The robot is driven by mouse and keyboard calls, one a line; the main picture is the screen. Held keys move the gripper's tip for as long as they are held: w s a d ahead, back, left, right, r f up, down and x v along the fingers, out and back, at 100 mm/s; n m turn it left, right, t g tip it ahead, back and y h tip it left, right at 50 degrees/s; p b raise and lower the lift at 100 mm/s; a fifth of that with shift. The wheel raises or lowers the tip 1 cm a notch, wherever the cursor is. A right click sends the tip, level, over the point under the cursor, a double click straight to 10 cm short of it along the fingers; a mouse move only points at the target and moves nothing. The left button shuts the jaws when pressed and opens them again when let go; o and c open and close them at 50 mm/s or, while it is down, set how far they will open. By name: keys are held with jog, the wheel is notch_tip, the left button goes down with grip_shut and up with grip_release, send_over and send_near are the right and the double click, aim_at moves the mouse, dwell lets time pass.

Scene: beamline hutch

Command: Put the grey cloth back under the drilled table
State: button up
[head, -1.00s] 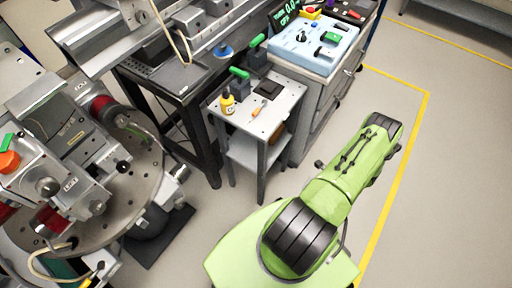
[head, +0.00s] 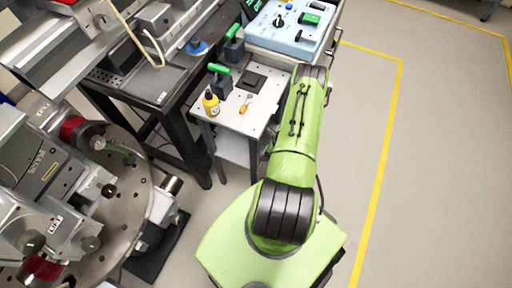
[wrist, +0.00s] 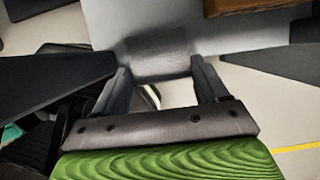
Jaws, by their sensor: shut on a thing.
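The drilled table (head: 262,109) is a small stand with a pale, holed top and a lower shelf (head: 233,149), left of my arm in the head view. My arm covers its right side. In the wrist view my gripper (wrist: 160,78) is shut on the grey cloth (wrist: 157,58), a dark grey textured bundle between the fingertips. Behind the cloth is a pale flat surface (wrist: 235,32), which looks like the lower shelf. I cannot tell whether the cloth touches it. The gripper and cloth are hidden in the head view.
A yellow bottle (head: 211,102), an orange-handled tool (head: 244,108) and a dark square plate (head: 252,80) are on the tabletop. A brown wooden thing (wrist: 255,6) is on the pale surface. A black-framed bench (head: 180,115) stands left. Floor at right is clear.

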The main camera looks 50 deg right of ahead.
jog(key=w, duration=0.1)
jog(key=w+a, duration=0.1)
jog(key=w, duration=0.1)
jog(key=w+a+b, duration=0.1)
jog(key=w, duration=0.1)
jog(key=shift+w, duration=0.2)
jog(key=shift+s+f, duration=0.15)
jog(key=shift+f, duration=0.55)
jog(key=shift+d, duration=0.1)
jog(key=shift+f+b, duration=0.15)
jog(key=shift+b, duration=0.2)
jog(key=o, duration=0.7)
jog(key=shift+c, duration=0.2)
